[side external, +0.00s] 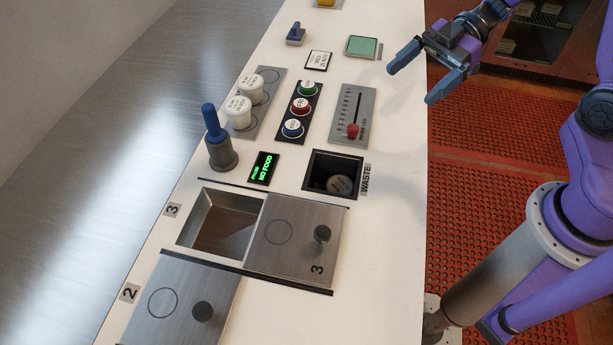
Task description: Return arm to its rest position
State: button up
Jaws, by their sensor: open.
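My gripper (423,75) is at the upper right in the side external view, with its two blue fingers spread apart. Nothing is between the fingers. It hangs over the right edge of the white counter (390,215), apart from the things on it. My purple arm reaches up to it from the right side.
A waste opening (345,165) holds a round grey item. Near it are a slider panel (365,108), colored buttons (300,105), white cups (238,112) and a blue-handled tool (212,128) upright in a holder. Bin 3 (222,222) is partly open; lid 2 (170,305) is in front.

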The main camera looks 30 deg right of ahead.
jog(key=w+a+r+m+t+h, duration=0.1)
jog(key=w+a+m+t+h, duration=0.2)
jog(key=w+t+h, duration=0.3)
jog(key=s+d+m+g+h, duration=0.1)
jog(key=s+d+g+h, duration=0.2)
jog(key=s, duration=0.8)
jog(key=s+d+f+m+g+h, duration=0.1)
jog(key=s+d+g+h, duration=0.1)
jog(key=s, duration=1)
jog(key=shift+s+d+f+g+h, duration=0.15)
jog(key=shift+s+d+g+h, duration=0.2)
jog(key=shift+d, duration=0.2)
